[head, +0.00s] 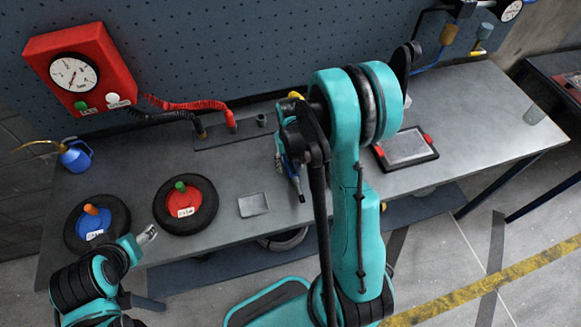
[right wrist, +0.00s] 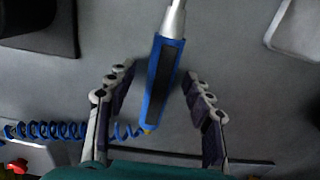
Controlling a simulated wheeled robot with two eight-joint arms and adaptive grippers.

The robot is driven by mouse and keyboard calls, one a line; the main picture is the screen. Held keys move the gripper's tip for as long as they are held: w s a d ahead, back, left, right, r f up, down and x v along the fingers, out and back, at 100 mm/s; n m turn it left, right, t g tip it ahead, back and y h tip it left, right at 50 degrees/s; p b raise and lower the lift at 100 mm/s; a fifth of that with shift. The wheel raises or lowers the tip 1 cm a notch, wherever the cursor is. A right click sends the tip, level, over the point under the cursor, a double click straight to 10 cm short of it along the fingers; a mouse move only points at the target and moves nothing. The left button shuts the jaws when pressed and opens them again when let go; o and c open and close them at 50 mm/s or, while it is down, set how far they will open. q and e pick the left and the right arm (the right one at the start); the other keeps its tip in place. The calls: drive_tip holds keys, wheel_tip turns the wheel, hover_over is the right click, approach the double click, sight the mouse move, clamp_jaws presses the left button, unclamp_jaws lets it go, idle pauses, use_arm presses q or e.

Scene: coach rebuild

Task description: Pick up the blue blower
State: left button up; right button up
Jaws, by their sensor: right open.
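The blue blower (right wrist: 163,82), with a dark panel and a silver nozzle, lies in the middle of the right wrist view. A coiled blue hose (right wrist: 62,130) shows by its back end. My right gripper (right wrist: 157,74) is open, one finger on each side of the blower, with a visible gap to both. In the head view the blower (head: 294,176) is partly hidden behind my right arm, its nozzle pointing toward the bench front. My left gripper (head: 147,235) is near the bench's front left edge; whether it is open or shut is unclear.
On the grey bench (head: 490,135) are a red disc (head: 192,202) and a blue disc (head: 90,220) in black rings, a small metal tray (head: 253,204), a dark-framed tray (head: 405,149) and a blue oil can (head: 75,156). A red gauge box (head: 82,70) hangs behind.

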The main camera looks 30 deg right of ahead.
sight(290, 163)
clamp_jaws()
drive_tip(key=shift+r, duration=0.1)
wheel_tip(290, 163, up, 4)
drive_tip(key=shift+r+p, duration=0.2)
drive_tip(key=shift+p, duration=0.6)
drive_tip(key=w+d+r, duration=0.2)
drive_tip(key=d+r, duration=0.1)
drive_tip(key=d, duration=0.2)
drive_tip(key=w+d+r+p, duration=0.1)
drive_tip(key=w+d+r, duration=0.1)
drive_tip(key=d, duration=0.4)
drive_tip(key=shift+w+r+p, duration=0.2)
drive_tip(key=shift+r+p, duration=0.1)
drive_tip(key=shift+r, duration=0.4)
drive_tip(key=c, duration=0.8)
unclamp_jaws()
drive_tip(key=shift+a, duration=0.1)
clamp_jaws()
